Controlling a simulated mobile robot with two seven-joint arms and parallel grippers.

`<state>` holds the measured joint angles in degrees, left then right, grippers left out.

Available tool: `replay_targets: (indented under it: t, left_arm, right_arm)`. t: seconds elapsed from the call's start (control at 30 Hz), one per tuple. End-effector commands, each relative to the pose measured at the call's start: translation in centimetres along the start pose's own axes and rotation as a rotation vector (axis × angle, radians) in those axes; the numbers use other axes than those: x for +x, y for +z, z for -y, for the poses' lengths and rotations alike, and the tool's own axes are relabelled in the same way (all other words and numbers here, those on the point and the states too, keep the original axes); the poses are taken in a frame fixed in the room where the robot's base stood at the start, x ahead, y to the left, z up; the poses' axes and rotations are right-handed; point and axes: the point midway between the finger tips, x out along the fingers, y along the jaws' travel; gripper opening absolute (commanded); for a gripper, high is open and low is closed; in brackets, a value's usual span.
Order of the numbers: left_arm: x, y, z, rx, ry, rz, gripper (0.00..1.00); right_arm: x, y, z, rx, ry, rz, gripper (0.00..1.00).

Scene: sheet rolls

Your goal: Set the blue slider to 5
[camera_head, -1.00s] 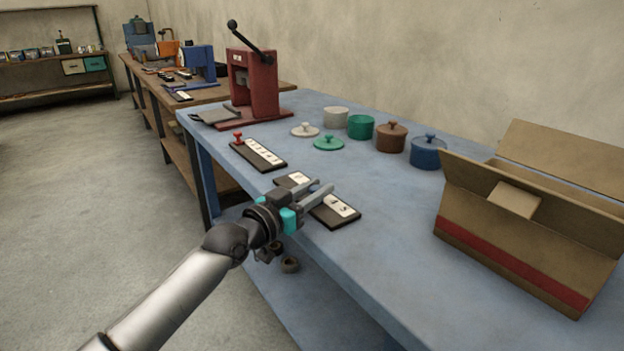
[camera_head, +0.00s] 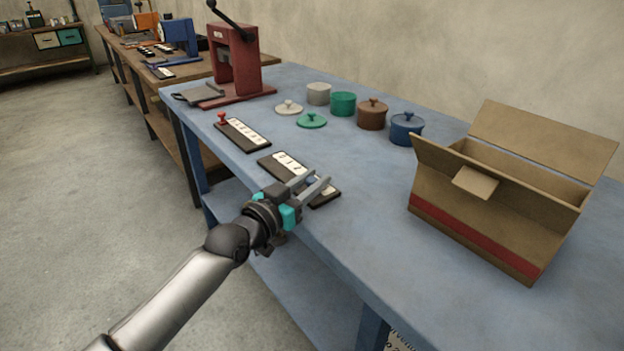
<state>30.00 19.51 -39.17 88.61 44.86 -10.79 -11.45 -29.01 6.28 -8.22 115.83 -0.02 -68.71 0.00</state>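The near slider board (camera_head: 265,163) is a dark strip with a white numbered scale, lying near the front edge of the blue table. A small blue knob (camera_head: 311,181), seemingly the blue slider, shows between the fingers of my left gripper (camera_head: 316,180), over the right part of the board. The fingers look parted, one on each side of the knob; I cannot tell whether they touch it. Low digits show at the scale's left end; the fingers hide much of the rest, so the setting cannot be read. My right gripper is not in view.
A second board with a red knob (camera_head: 222,117) lies farther left on the blue table (camera_head: 390,240). Several pots and lids, including a blue pot (camera_head: 405,130), stand behind. A red press (camera_head: 233,65) stands at the far left, an open cardboard box (camera_head: 480,215) at the right.

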Motion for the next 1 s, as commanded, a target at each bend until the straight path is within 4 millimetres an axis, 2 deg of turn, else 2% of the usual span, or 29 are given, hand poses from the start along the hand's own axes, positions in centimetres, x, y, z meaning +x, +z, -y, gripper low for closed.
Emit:
replay_targets:
  t: [0.03,0.27,0.53,0.67,1.0]
  left_arm:
    - [0.0,0.4,-0.5,-0.005,0.009,0.008,0.36]
    - [0.0,0.3,-0.4,-0.004,0.006,0.005,0.61]
    - [-0.1,0.1,-0.2,-0.003,0.004,0.003,0.61]
    - [-0.7,0.1,-0.2,-0.002,0.003,0.003,0.61]
    - [-5.5,-0.1,-0.2,-0.001,0.004,0.005,0.61]
  right_arm:
    - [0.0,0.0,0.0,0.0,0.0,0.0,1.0]
    - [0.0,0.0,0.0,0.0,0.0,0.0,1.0]
    - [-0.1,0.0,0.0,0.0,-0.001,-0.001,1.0]
    - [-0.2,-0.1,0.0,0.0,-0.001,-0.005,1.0]
    - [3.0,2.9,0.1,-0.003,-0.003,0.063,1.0]
